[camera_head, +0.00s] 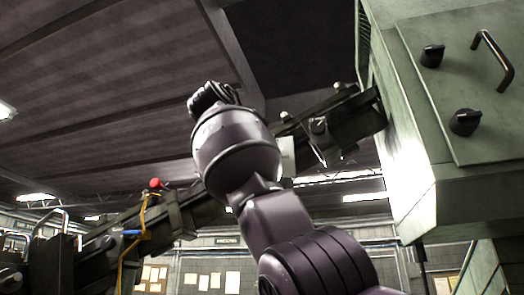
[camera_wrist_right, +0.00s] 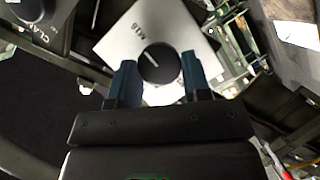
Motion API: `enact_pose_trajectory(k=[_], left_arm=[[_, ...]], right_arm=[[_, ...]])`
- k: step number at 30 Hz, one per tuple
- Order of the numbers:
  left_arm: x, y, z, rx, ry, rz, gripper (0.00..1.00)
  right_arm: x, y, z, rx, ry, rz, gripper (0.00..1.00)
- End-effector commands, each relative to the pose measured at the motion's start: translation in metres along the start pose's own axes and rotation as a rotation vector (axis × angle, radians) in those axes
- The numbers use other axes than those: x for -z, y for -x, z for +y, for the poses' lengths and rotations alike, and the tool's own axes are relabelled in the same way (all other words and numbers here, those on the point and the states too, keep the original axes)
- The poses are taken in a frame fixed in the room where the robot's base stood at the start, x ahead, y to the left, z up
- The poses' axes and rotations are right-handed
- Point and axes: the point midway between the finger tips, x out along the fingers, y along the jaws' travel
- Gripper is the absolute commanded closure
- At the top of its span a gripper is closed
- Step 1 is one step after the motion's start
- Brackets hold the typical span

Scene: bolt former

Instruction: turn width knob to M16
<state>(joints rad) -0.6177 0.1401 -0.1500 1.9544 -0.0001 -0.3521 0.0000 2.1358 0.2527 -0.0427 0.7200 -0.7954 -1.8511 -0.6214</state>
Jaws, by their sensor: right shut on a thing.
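The width knob (camera_wrist_right: 158,65) is a round black knob with a short white pointer line, on a light metal plate (camera_wrist_right: 118,45) in the right wrist view. The plate carries a label starting "M1"; its last character is hard to read. The pointer leans toward the upper left, roughly toward the label. My right gripper (camera_wrist_right: 156,78) has its two blue fingers on either side of the knob and is shut on it. In the head view my right arm hides the gripper and the knob. My left gripper is in neither view.
Another dark knob (camera_wrist_right: 28,8) with lettering "CLA" is at the upper left of the wrist view. The head view shows a green machine housing (camera_head: 410,150) with black knobs and a handle (camera_head: 492,62) at right, and a dark slanted rail (camera_head: 350,125) behind my arm.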

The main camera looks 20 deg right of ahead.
Motion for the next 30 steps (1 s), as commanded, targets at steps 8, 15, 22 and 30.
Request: enact_pose_trajectory(k=[8, 15, 22, 30], left_arm=[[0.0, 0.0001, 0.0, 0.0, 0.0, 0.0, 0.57], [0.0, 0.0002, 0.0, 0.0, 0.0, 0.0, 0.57], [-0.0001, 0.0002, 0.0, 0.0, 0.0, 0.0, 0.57], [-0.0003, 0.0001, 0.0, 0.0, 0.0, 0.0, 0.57]], right_arm=[[-0.0001, 0.0001, 0.0, 0.011, -0.023, 0.0, 0.79], [-0.0001, -0.0001, -0.0002, 0.011, -0.023, -0.001, 0.8], [0.0, -0.0001, -0.0002, 0.01, -0.022, 0.0, 0.31], [0.0001, 0.0012, 0.0, 0.009, -0.021, 0.0, 0.31]])
